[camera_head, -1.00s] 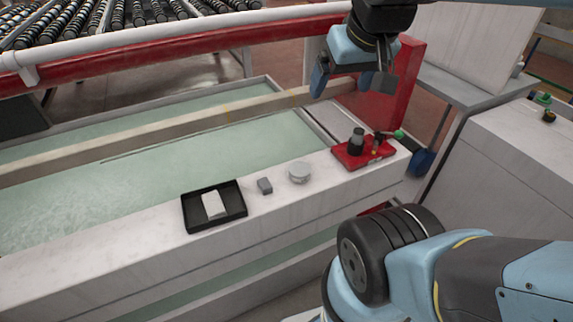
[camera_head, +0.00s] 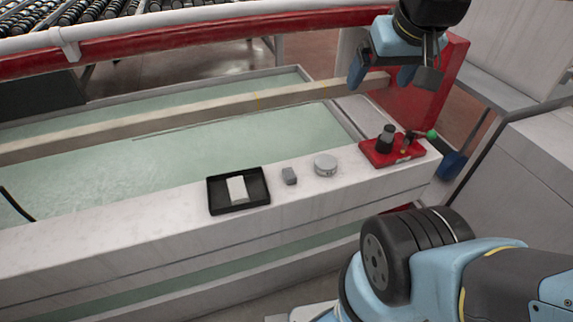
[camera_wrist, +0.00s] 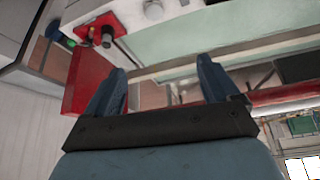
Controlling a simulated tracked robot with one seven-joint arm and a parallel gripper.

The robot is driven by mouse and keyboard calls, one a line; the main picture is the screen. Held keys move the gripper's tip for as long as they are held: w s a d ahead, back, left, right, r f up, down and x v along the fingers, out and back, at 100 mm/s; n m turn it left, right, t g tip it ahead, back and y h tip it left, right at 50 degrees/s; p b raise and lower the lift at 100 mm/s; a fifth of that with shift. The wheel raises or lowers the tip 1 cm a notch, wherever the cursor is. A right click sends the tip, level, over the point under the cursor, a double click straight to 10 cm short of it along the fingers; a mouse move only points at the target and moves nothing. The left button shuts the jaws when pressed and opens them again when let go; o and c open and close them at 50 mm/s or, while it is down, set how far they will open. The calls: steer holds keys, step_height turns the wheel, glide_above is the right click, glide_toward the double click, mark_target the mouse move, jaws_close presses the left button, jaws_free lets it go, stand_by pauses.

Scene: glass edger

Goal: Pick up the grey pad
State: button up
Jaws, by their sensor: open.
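The grey pad (camera_head: 289,176) is a small dark grey block on the white ledge, between a black tray and a round white disc. My gripper (camera_head: 382,80) is above and to the right of the pad in the head view, over the far end of the water tank and well apart from the pad. In the wrist view my gripper (camera_wrist: 164,84) shows two blue fingers spread apart with nothing between them. I cannot make out the pad in the wrist view.
The black tray (camera_head: 214,205) holds a white block (camera_head: 237,189). The round white disc (camera_head: 326,165) sits right of the pad. A red tray (camera_head: 377,160) with black and green-topped items stands further right. A beam (camera_head: 210,107) crosses the tank (camera_head: 110,180).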

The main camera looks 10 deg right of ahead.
steer(key=shift+w, duration=0.2)
steer(key=shift+c, duration=1.3)
steer(key=shift+n+g, duration=0.3)
steer(key=shift+g, duration=0.5)
steer(key=w+f, duration=0.1)
steer(key=w, duration=0.2)
steer(key=w+a+f, duration=0.1)
steer(key=w+f, duration=0.1)
steer(key=w, duration=0.1)
steer(key=w+a+f, duration=0.1)
steer(key=w, duration=0.2)
steer(key=shift+w+a+f, duration=0.1)
steer(key=shift+f, duration=0.25)
steer(key=shift+c, duration=0.2)
steer(key=n+g, duration=0.1)
steer(key=g, duration=0.3)
glide_above(289, 173)
step_height(289, 173, down, 29)
step_height(289, 173, down, 9)
steer(key=shift+a+f, duration=0.1)
steer(key=shift+f, duration=2.7)
